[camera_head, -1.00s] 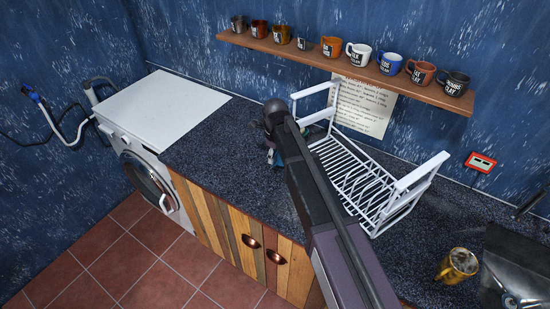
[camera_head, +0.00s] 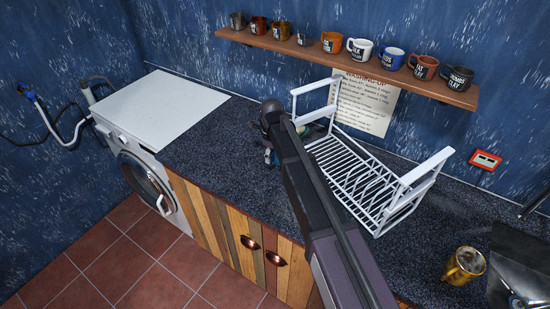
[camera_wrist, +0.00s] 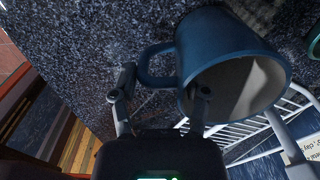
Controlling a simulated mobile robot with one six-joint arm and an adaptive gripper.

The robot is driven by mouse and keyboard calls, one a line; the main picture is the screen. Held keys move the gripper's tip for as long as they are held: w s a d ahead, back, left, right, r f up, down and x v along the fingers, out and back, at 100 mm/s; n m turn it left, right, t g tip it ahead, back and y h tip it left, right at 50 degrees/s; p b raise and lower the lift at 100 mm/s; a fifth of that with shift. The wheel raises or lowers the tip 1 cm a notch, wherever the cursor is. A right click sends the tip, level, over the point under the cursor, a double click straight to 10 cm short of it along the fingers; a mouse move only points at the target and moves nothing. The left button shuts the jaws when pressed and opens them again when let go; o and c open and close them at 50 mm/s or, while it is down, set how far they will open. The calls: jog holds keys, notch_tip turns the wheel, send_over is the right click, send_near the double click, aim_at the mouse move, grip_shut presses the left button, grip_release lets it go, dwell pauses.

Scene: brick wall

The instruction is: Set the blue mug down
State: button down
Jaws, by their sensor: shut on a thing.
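In the wrist view a blue mug (camera_wrist: 222,45) is tilted, with its pale open mouth toward the camera and its handle to the left. My gripper (camera_wrist: 163,90) is shut on it: one finger shows at the mug's mouth, the other left of the handle. The exact contact is hard to see. Dark speckled countertop shows behind the mug; the gap to it cannot be judged. In the head view my arm hides most of the mug and my gripper, over the counter (camera_head: 215,150) left of the white rack. Another blue mug (camera_head: 391,59) stands on the wall shelf.
A white wire rack (camera_head: 365,190) stands just right of my arm. A wooden shelf (camera_head: 350,72) above holds several mugs. A gold mug (camera_head: 463,266) stands at the right by a metal sink (camera_head: 520,265). Counter between washing machine (camera_head: 150,190) and my arm is clear.

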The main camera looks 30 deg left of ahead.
jog(key=shift+c, duration=0.4)
grip_release()
jog(key=shift+f, duration=0.15)
jog(key=shift+f+b, duration=0.15)
jog(key=shift+b, duration=0.15)
notch_tip(320, 180, up, 14)
jog(key=p, duration=1.4)
jog(key=shift+a, duration=0.15)
